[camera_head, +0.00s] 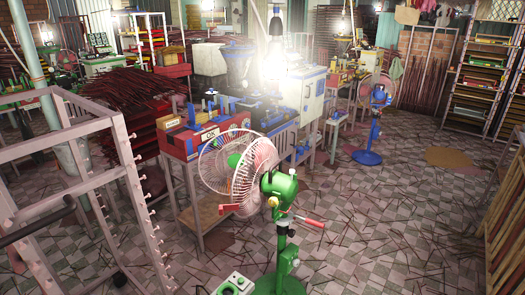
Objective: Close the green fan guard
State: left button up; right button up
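The green fan stands on a green base and post, with a green motor head (280,187) near the picture's centre. Its rear wire guard (254,178) sits in front of the motor, facing left. The front wire guard (217,150) appears swung out at an angle from the rear one, with a gap between their rims. A red handle (230,208) shows low on the guard's left side, and another red handle (312,222) sticks out right of the post. Neither gripper shows in the head view.
A grey metal rack (128,165) fills the left foreground. A red machine on a table (200,140) stands close behind the guard. A control box (235,284) sits by the fan base. A blue fan (377,97) stands farther back. Stick-littered floor (400,220) lies open on the right.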

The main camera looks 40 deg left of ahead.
aim_at(232, 160)
jog(key=i+u, duration=0.15)
jog(key=i, duration=1)
jog(key=i+l+u, duration=0.1)
jog(key=i, duration=1.05)
jog(key=i+u, duration=0.2)
jog(key=i, duration=0.3)
jog(key=i+l+u, duration=0.25)
jog(key=i, duration=0.25)
jog(key=i+l+u, duration=0.2)
jog(key=i, duration=0.25)
jog(key=i+u, duration=0.2)
jog(key=u, duration=0.25)
jog(key=i+u, duration=0.2)
jog(key=u, duration=0.25)
jog(key=i+u, duration=0.2)
jog(key=u, duration=0.25)
jog(key=i+l+u, duration=0.15)
jog(key=u, duration=0.3)
jog(key=i+l+u, duration=0.15)
jog(key=u, duration=0.3)
